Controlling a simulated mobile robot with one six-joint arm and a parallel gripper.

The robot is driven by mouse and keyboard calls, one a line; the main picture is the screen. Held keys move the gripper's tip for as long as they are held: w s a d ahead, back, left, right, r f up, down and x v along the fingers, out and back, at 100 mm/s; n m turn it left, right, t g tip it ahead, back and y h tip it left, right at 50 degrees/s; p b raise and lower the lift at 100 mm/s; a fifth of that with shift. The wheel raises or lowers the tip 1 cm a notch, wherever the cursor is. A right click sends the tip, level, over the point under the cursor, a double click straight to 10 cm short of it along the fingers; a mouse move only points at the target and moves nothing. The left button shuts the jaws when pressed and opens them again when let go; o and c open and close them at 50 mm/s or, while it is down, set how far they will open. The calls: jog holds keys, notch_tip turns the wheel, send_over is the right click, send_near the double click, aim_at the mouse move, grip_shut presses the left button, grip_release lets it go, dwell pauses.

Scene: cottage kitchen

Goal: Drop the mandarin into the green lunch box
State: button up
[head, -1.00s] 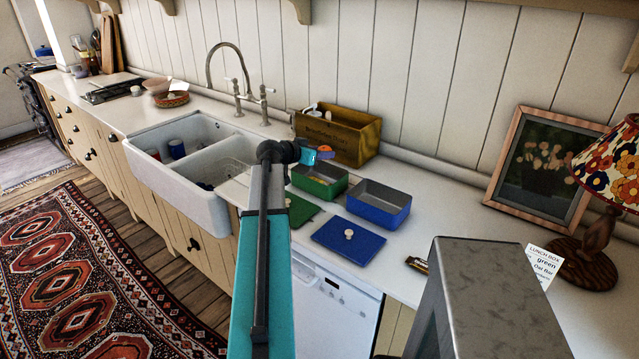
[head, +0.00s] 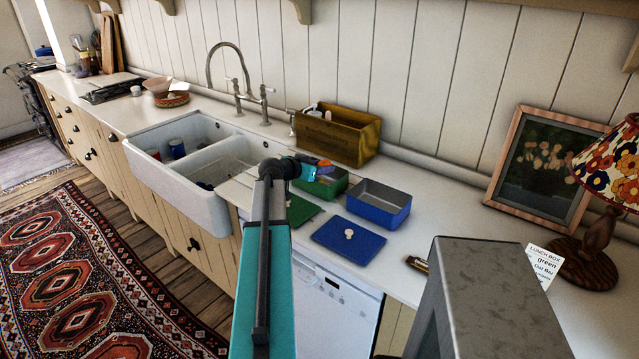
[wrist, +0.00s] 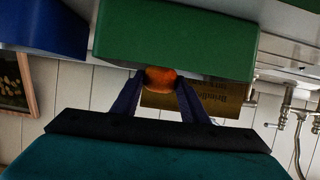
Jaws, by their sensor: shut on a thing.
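The mandarin (head: 325,163) is a small orange fruit, held in my gripper (head: 322,168) at the green lunch box. In the wrist view, my gripper (wrist: 160,80) is shut on the mandarin (wrist: 160,77), one dark finger on each side. The green lunch box (head: 336,186) is open and stands on the counter, partly hidden by my gripper. In the wrist view, which is upside down, its green wall (wrist: 180,35) lies right along the mandarin and fingertips. I cannot tell whether they touch. The inside of the box is hidden there.
A blue lunch box (head: 379,204) stands open to the right. A blue lid (head: 340,245) and green lid (head: 302,209) lie in front. A wooden crate (head: 345,138) stands behind, the sink (head: 190,170) to the left.

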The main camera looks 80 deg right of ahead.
jog(key=shift+f, duration=0.1)
jog(key=o, duration=1.1)
jog(key=shift+a, duration=0.1)
jog(key=b+v, duration=0.3)
jog(key=v, duration=1)
jog(key=shift+w+a+b, duration=0.15)
jog(key=shift+a+b, duration=0.05)
jog(key=shift+b, duration=0.1)
jog(key=shift+r, duration=0.25)
